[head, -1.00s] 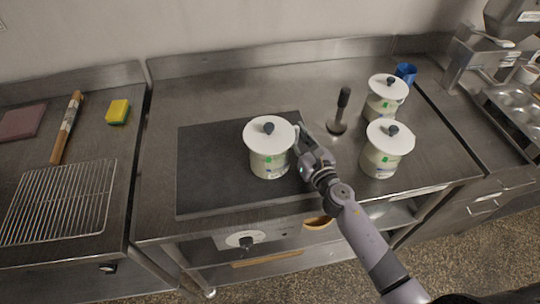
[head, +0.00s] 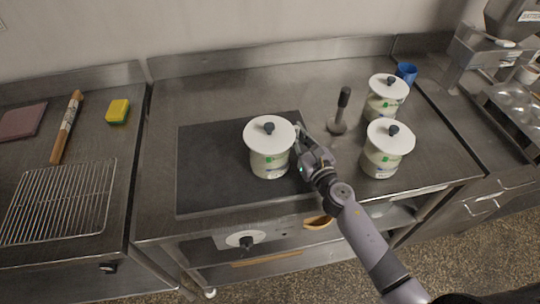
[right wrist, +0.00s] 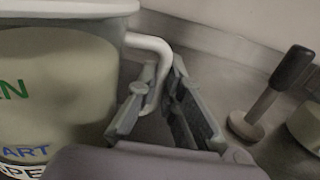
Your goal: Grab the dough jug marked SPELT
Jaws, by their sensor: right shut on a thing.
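A cream jug (head: 269,163) with a white lid and dark knob stands upright on the dark mat (head: 207,176) in the head view. In the right wrist view the same jug (right wrist: 55,85) fills the left side. Its label shows the letter ends "EN", "ART" and a cut-off "PE" at the bottom. My right gripper (head: 300,140) is at the jug's right side, shut on its white handle (right wrist: 155,50). Two similar lidded jugs stand to the right, one in front (head: 384,160) and one behind (head: 384,104); their labels are too small to read. My left gripper is not in view.
A dark-handled masher or tamper (head: 340,112) stands right of the held jug, near my gripper. A blue cup (head: 406,73) is behind the rear jug. A wire rack (head: 60,203), rolling pin (head: 67,128) and sponge (head: 117,111) lie on the left counter. The mat's left half is clear.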

